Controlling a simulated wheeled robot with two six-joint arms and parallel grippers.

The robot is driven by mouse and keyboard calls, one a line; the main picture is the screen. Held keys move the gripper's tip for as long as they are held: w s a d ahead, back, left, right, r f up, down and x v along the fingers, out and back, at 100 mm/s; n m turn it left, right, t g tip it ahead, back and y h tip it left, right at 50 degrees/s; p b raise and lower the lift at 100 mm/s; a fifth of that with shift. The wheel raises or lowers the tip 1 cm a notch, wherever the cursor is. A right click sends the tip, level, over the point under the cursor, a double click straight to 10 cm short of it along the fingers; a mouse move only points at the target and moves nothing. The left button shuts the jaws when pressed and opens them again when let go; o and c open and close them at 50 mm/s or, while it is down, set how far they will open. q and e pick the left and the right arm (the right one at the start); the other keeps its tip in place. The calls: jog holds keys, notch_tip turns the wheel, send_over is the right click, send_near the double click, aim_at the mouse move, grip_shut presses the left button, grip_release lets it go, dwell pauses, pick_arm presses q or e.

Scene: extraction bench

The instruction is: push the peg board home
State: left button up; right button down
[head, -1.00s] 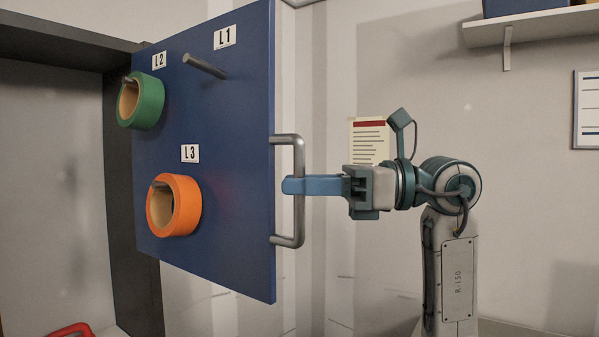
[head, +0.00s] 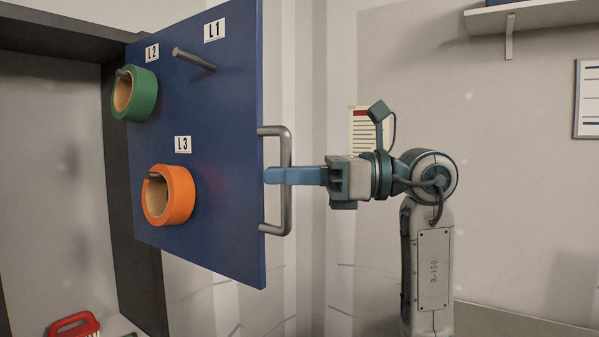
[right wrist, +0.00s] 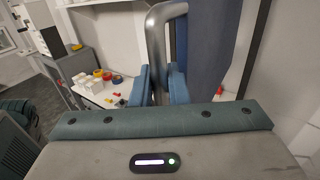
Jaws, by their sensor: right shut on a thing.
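The blue peg board (head: 222,120) stands upright and angled in the head view, joined at its left to a dark frame. A green ring (head: 142,95) hangs on the peg at L2 and an orange ring (head: 180,194) on the peg at L3. The peg at L1 (head: 195,59) is bare. A grey metal handle (head: 287,205) is on the board's right edge. My right gripper (head: 278,176) is shut on this handle. In the right wrist view the handle (right wrist: 158,45) stands between the blue fingers (right wrist: 159,85). My left gripper is not in view.
The dark frame (head: 147,270) edges a recess at the left. A red item (head: 75,325) lies low at the left. A shelf (head: 540,20) and a wall notice (head: 588,98) are at the right. The right wrist view shows a white bench (right wrist: 98,95) with several small items.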

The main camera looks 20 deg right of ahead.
jog(key=w+a, duration=0.7)
jog(key=w, duration=0.2)
jog(key=shift+r, duration=0.1)
jog(key=c, duration=1.5)
grip_release()
jog(key=shift+s, duration=0.1)
jog(key=shift+d, duration=0.15)
jog(key=shift+d, duration=0.25)
jog(key=b, duration=0.4)
send_near(235, 171)
jog(key=shift+w+d+r, duration=0.1)
jog(key=shift+w, duration=0.7)
